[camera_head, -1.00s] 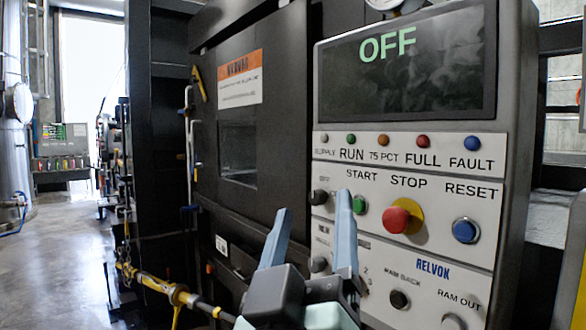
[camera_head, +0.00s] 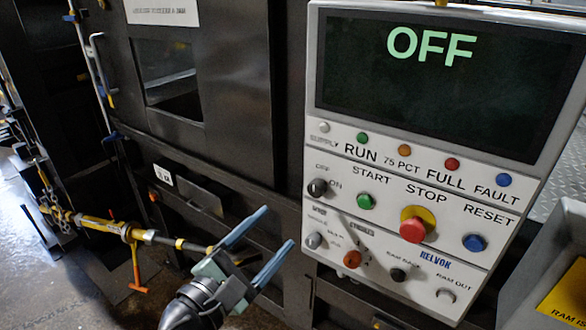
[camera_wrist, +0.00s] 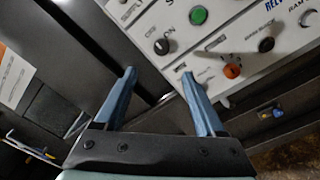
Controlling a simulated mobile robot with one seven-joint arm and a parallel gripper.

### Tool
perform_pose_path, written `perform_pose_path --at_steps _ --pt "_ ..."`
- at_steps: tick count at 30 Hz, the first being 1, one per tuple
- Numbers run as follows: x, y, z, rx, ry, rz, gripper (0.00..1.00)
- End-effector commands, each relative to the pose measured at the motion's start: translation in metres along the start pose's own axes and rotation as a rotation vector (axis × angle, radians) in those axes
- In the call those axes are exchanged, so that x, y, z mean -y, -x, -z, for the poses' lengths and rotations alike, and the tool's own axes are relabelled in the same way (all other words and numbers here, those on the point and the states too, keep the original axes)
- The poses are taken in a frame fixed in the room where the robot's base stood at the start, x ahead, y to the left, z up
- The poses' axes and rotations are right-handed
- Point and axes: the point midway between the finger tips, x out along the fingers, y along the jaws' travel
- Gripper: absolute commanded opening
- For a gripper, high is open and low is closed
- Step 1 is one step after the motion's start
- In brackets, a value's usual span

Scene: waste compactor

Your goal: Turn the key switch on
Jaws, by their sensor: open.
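The key switch (camera_head: 317,187) is a small dark round knob with OFF and ON labels, at the left edge of the white control panel (camera_head: 385,215). Its pointing direction is too small to read surely. The switch also shows in the wrist view (camera_wrist: 162,46), beyond the fingertips and between their lines. My gripper (camera_head: 279,227) has two blue fingers, spread open and empty. In the head view it is below and left of the switch, apart from it. The panel's screen (camera_head: 430,85) reads OFF.
A green START button (camera_head: 365,201), a red STOP button (camera_head: 412,229), a blue RESET button (camera_head: 475,242) and a grey knob (camera_head: 313,240) sit close by on the panel. A yellow and black bar (camera_head: 130,231) lies at left. A dark machine door (camera_head: 225,90) stands behind.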

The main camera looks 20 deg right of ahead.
Motion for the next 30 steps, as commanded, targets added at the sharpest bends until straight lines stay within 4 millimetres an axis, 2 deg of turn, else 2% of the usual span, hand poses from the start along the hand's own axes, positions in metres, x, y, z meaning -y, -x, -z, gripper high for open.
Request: perform_pose_path --at_steps 5,18,24,30 --pt "0.0 -0.018 -0.003 0.006 0.01 0.004 0.72" --pt "-0.001 -0.104 -0.003 0.003 0.005 0.004 0.72" --pt "0.0 -0.123 -0.002 0.004 0.003 0.001 0.72" --pt "0.001 -0.129 -0.001 0.002 0.003 0.001 0.72"
